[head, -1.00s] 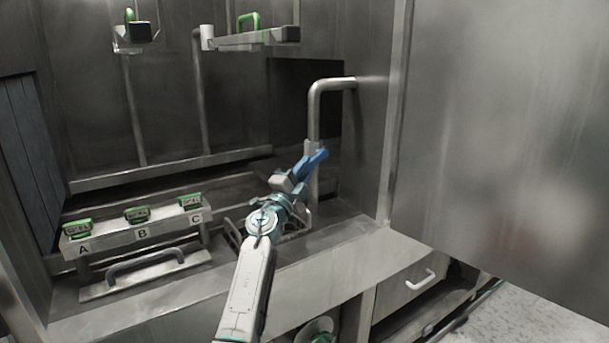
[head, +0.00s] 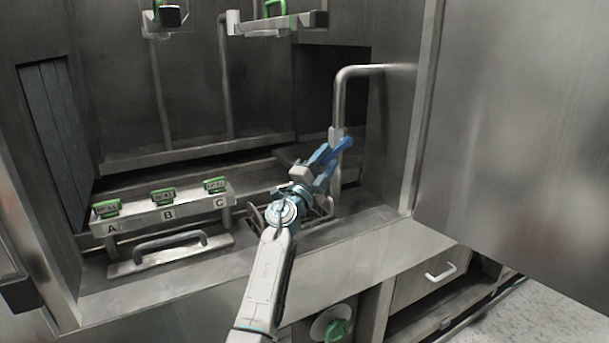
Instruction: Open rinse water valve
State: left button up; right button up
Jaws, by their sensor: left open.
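My left gripper (head: 341,156) has blue fingers spread apart and nothing seen between them. They are beside or in front of the upright part of a bent grey pipe (head: 341,100), just below its collar; I cannot tell whether they touch it. A green handle (head: 338,330) on a pale round fitting shows at the bottom edge, under the counter and right of my left forearm, partly cut off. No label marks either one as the rinse water valve. My right gripper is not in view.
A large steel panel (head: 520,130) fills the right side. A drawer (head: 425,280) sits below the counter.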

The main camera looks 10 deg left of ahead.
aim_at(325, 161)
pick_arm(q)
jog(key=v, duration=0.3)
jog(key=shift+s+a+f, duration=0.1)
jog(key=shift+s+a, duration=0.05)
jog(key=shift+s, duration=0.05)
jog(key=s+a+p, duration=0.3)
jog(key=s+a, duration=0.2)
jog(key=s, duration=0.5)
jog(key=shift+s+a, duration=0.35)
jog(key=shift+a, duration=0.05)
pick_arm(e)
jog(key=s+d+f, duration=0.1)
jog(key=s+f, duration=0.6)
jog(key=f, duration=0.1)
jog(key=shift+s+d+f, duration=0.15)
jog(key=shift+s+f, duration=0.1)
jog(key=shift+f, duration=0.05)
